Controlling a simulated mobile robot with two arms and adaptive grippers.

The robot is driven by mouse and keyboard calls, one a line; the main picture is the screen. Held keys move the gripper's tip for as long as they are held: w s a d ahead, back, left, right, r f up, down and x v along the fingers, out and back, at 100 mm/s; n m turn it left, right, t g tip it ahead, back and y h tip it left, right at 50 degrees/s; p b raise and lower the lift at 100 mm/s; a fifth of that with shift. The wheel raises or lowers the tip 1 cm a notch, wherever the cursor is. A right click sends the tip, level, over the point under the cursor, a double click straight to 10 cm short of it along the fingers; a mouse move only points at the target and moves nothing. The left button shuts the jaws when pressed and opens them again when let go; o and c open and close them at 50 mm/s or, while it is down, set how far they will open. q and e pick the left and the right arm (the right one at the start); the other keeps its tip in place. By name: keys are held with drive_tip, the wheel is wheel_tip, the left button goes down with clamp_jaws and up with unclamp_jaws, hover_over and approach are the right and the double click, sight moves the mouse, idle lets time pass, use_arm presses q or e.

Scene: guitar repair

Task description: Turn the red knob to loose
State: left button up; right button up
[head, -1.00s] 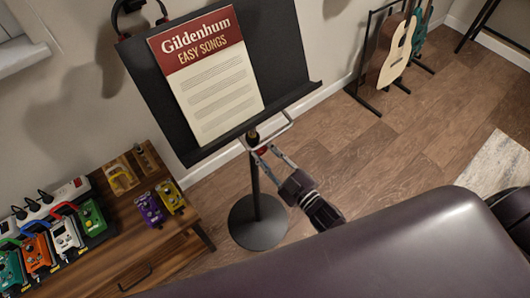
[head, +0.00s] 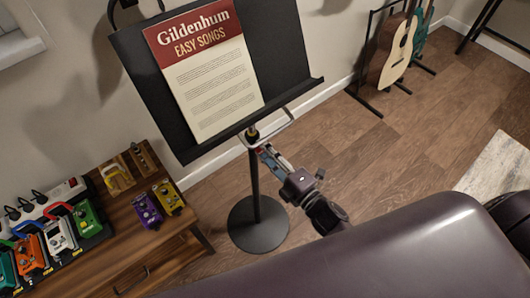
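The music stand (head: 256,190) stands upright on a round black base, with a black desk tilted at its top. The red knob (head: 259,151) is a small reddish spot on the pole just below the desk, mostly hidden by my fingers. My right gripper (head: 264,153) reaches up to it from the lower right, with its fingertips at the knob. I see the fingers nearly edge-on, so the gap between them does not show. I cannot tell whether they pinch the knob. My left gripper is out of view.
A songbook (head: 205,75) rests on the stand's desk. A wooden cabinet (head: 185,240) with several effect pedals stands at the left. Guitars (head: 397,50) stand on a rack at the back right. The wood floor between the stand and rack is clear.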

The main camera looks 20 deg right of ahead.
drive_tip(key=shift+s+f+n+b, duration=0.1)
drive_tip(key=shift+n+b, duration=0.7)
drive_tip(key=shift+n, duration=1)
drive_tip(key=shift+f+n+b, duration=0.1)
drive_tip(key=shift+n+b, duration=0.7)
drive_tip(key=shift+n, duration=1)
drive_tip(key=shift+r, duration=0.1)
drive_tip(key=o, duration=1.2)
drive_tip(key=shift+c, duration=0.2)
drive_tip(key=v, duration=1.2)
drive_tip(key=shift+r, duration=0.1)
